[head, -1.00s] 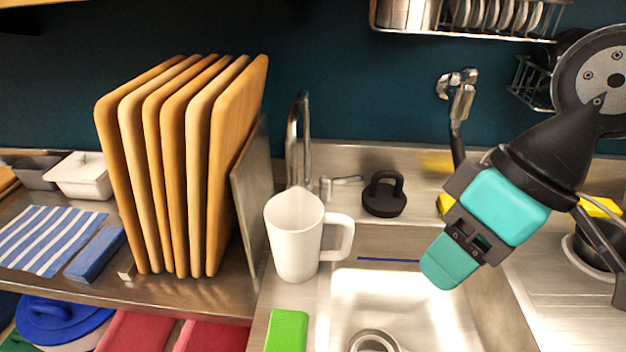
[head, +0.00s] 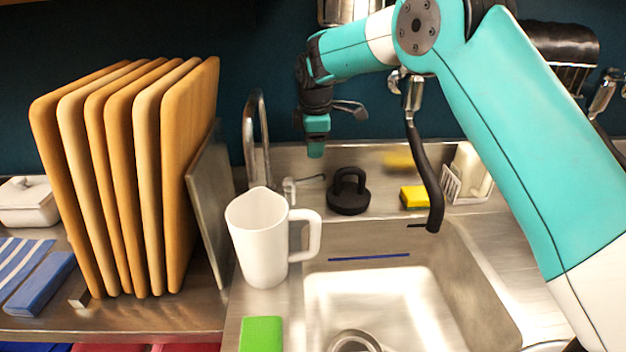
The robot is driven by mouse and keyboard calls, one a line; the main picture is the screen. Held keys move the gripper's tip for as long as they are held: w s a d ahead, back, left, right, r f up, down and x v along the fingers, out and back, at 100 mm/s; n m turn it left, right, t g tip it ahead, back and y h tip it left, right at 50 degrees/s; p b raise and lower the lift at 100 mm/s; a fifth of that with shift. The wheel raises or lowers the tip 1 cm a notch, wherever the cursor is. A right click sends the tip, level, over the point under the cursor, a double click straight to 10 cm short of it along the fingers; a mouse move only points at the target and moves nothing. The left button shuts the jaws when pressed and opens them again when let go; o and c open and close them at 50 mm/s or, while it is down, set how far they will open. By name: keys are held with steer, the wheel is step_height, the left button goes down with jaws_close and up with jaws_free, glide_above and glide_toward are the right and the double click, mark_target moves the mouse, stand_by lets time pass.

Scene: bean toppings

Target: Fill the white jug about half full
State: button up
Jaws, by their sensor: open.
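The white jug (head: 259,245) stands upright on the steel edge left of the sink, its handle pointing right toward the basin. Its inside is not clear enough to tell what it holds. A curved chrome tap (head: 251,145) stands behind the jug, with a small lever (head: 308,182) beside its base. My gripper (head: 316,150) is open and empty, held above and behind the sink, up and to the right of the jug. It touches nothing that I can see.
The sink basin (head: 385,300) lies right of the jug. Wooden boards (head: 140,180) stand left. A green sponge (head: 261,333) lies in front.

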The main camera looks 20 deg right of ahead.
mark_target(313, 177)
steer(key=f, duration=0.3)
steer(key=w+f+p, duration=0.1)
steer(key=f, duration=0.3)
steer(key=w+f+p, duration=0.1)
steer(key=f, duration=0.3)
steer(key=shift+d+f, duration=0.1)
steer(key=shift+d, duration=0.05)
jaws_close()
